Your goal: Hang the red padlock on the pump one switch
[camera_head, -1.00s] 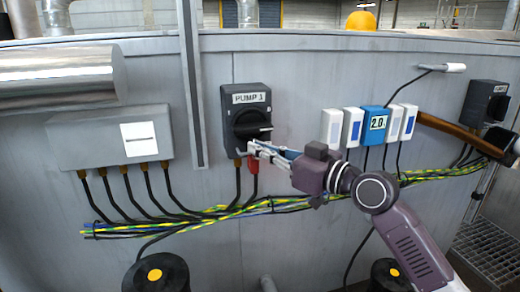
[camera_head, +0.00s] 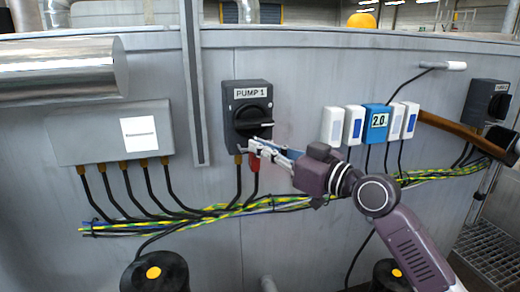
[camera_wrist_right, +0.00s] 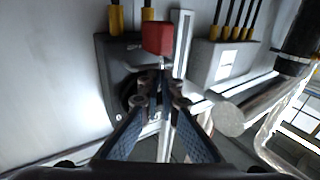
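The pump one switch (camera_head: 248,95), a dark grey box with a black rotary handle, is mounted on the metal wall. It also shows in the right wrist view (camera_wrist_right: 114,70), upside down. The red padlock (camera_head: 254,165) is just below the switch's handle. In the right wrist view its red body (camera_wrist_right: 157,38) lies just beyond the fingertips. My right gripper (camera_head: 254,148) reaches in from the right; its fingertips (camera_wrist_right: 161,76) converge on the padlock's shackle end. The fingers largely hide the shackle, so I cannot tell whether it passes through the switch. My left gripper is out of view.
Cables hang below the switch and join a yellow-green bundle (camera_head: 265,205). A grey junction box (camera_head: 88,140) is at left, with a large pipe (camera_head: 60,75) above. Small white and blue boxes (camera_head: 376,118) are at right. A vertical rail (camera_head: 194,90) runs left of the switch.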

